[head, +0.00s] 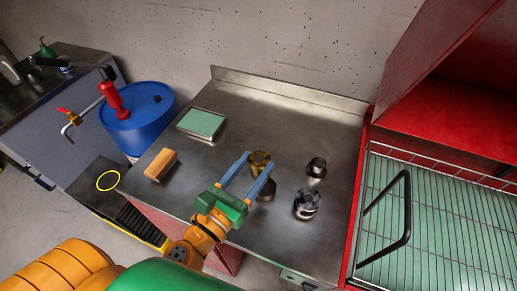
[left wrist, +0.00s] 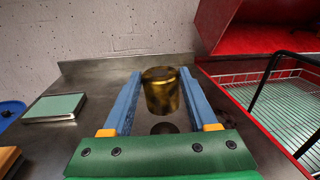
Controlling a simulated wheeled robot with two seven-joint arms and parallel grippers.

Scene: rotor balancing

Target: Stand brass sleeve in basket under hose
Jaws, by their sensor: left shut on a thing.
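The brass sleeve (head: 260,159) is a short gold cylinder, upright between the fingertips of my left gripper (head: 255,168). The left wrist view shows the sleeve (left wrist: 161,92) between the blue fingers (left wrist: 160,78), with the gripper shut on it. A dark round patch (left wrist: 165,128) lies below it on the steel; I cannot tell if it is a shadow or a part. The wire basket (head: 440,225) with a green floor is at the right, by the red cabinet. A black bent tube (head: 407,205) arches over its left side; I cannot tell if it is the hose. My right gripper is not in view.
On the steel bench (head: 290,130) stand a small dark flanged part (head: 316,168) and a shiny metal part (head: 306,204), between sleeve and basket. A green-topped box (head: 201,124) and an orange block (head: 160,164) are at left. The red cabinet edge (head: 352,210) borders the basket.

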